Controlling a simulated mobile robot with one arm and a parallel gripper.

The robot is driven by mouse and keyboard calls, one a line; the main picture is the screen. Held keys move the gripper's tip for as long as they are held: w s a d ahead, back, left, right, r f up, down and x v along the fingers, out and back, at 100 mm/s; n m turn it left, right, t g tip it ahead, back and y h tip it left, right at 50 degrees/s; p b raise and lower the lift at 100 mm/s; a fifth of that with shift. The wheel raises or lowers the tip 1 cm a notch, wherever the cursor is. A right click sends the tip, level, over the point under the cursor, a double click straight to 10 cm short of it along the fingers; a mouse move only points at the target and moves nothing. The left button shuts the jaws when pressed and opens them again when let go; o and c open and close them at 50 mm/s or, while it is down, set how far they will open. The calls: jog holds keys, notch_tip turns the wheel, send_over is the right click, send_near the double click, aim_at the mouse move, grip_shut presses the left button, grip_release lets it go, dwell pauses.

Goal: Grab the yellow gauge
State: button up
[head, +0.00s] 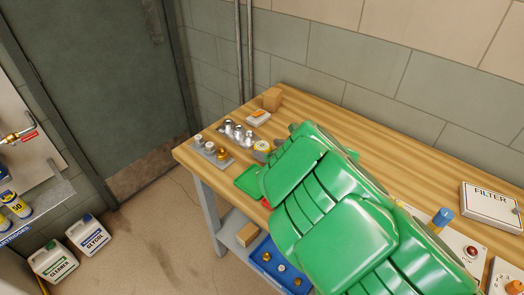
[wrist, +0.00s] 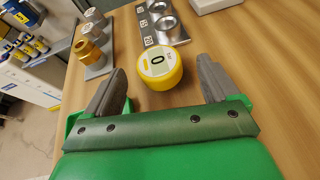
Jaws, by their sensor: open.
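The yellow gauge (wrist: 160,68) is a round yellow puck with a pale face reading "0". In the wrist view it rests on the wooden table, just beyond my gripper and roughly between the lines of its fingers. My gripper (wrist: 165,88) is open, with two grey fingers wide apart and nothing between them. The gripper's fingers are hidden there behind the arm.
A grey plate with brass and steel fittings (wrist: 92,45) stands left of the gauge. A metal rack with sockets (wrist: 158,22) stands behind it. A small box (head: 258,117) and a wooden block (head: 272,98) sit farther back. Table right of the gauge is clear in the wrist view.

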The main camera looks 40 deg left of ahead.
aim_at(260, 146)
jog(key=shift+x, duration=2.65)
jog(key=shift+r, duration=0.1)
jog(key=c, duration=1.2)
